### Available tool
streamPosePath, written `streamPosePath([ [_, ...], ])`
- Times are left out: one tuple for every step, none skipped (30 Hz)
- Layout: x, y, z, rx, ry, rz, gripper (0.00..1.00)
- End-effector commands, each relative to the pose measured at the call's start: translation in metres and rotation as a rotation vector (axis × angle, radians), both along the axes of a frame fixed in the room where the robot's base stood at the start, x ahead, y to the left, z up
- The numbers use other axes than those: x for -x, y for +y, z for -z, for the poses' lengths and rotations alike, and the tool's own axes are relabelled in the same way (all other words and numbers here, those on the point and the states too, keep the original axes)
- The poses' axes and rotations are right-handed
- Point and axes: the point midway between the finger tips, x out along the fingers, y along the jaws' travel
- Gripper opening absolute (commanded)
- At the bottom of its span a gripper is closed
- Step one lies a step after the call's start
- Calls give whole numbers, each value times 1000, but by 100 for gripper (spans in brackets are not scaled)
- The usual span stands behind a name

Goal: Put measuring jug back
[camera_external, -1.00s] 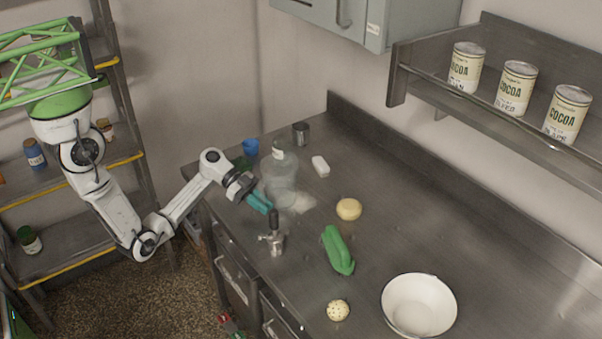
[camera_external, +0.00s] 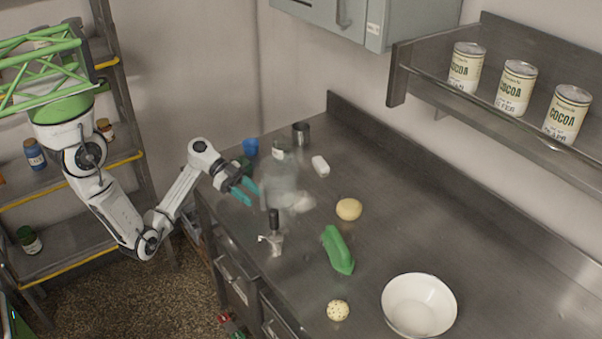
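A clear, see-through vessel (camera_external: 279,178) stands at the far left part of the metal counter. It looks like the measuring jug, but its outline is faint and I cannot be sure. My gripper (camera_external: 253,198) has teal fingers spread apart with nothing between them. It is just left of the clear vessel near the counter's left edge, apart from it in the picture. A metal tool with a black handle (camera_external: 274,222) stands in front of the vessel.
A blue cup (camera_external: 250,147), metal cup (camera_external: 301,133) and white block (camera_external: 320,166) are at the back. A yellow ball (camera_external: 348,209), green object (camera_external: 338,250), speckled ball (camera_external: 337,310) and white bowl (camera_external: 419,304) lie nearer. Cocoa cans (camera_external: 465,67) line the wall shelf. The counter's right side is clear.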

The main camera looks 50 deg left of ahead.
Motion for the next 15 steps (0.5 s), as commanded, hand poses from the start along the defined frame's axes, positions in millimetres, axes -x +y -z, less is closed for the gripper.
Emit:
streamPosePath([
  [3,11,-2,-1,-4,-5,40],
  [5,16,-4,-2,-3,-4,40],
  [8,23,-7,-2,-4,-5,40],
  [10,28,-10,-2,-3,-4,40],
  [11,32,-12,-1,-4,-4,40],
  [14,37,-15,-1,-3,-2,40],
  [16,41,-17,-1,-3,-3,40],
  [17,45,-18,-1,-2,-2,40],
  [18,48,-20,-1,-3,-2,40],
  [19,51,-22,-1,-3,-2,40],
  [20,53,-23,-2,-2,-1,40],
  [21,55,-24,-1,-1,-2,40],
  [22,57,-25,-1,-1,-2,40],
  [22,58,-25,-1,-1,-2,40],
  [23,58,-26,-1,0,-1,40],
])
